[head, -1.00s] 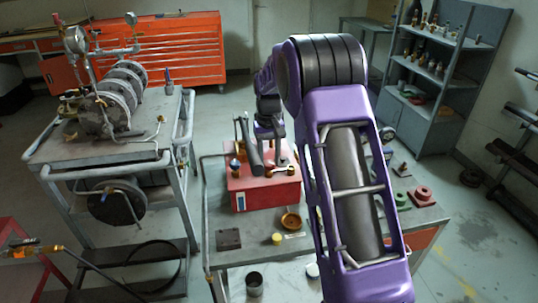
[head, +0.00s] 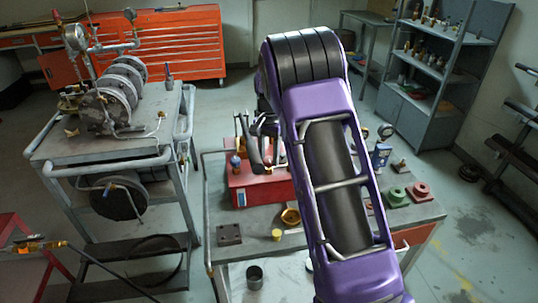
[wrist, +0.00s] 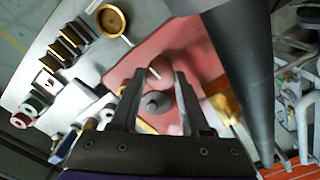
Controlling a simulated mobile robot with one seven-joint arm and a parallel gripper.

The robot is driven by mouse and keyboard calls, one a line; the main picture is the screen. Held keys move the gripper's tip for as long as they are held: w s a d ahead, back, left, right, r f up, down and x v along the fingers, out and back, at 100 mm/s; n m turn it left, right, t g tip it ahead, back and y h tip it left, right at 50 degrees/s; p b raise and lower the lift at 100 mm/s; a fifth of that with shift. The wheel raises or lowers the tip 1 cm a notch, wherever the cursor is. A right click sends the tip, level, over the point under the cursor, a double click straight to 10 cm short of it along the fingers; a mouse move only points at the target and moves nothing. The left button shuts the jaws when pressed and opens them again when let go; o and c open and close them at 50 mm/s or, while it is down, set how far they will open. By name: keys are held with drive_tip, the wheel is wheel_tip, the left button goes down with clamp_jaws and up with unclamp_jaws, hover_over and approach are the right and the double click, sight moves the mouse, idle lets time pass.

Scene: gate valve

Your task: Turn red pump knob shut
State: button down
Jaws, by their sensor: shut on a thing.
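In the wrist view, my gripper (wrist: 160,75) has one dark finger on each side of a round reddish knob (wrist: 161,66) that bears a pale stripe. The jaws are closed on this knob. A grey round part (wrist: 157,103) shows between the fingers, nearer the palm. The red pump base (wrist: 122,68) lies beneath. In the head view, the red pump base (head: 262,188) stands on the grey bench, and my purple arm hides its right part. The knob cannot be made out there, and my fingers are mostly hidden behind the arm.
A thick dark bar (wrist: 238,70) rises close beside my gripper in the wrist view. A brass ring (head: 290,216) and a yellow cap (head: 277,235) lie in front of the pump. Green and red flanged parts (head: 396,197) stand to the right. A cart with machinery (head: 105,150) stands left.

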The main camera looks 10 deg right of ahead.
sight(269, 159)
drive_tip(key=shift+m, duration=0.4)
drive_tip(key=shift+c, duration=1.9)
unclamp_jaws()
wheel_tip(269, 159, up, 17)
drive_tip(key=shift+r, duration=0.2)
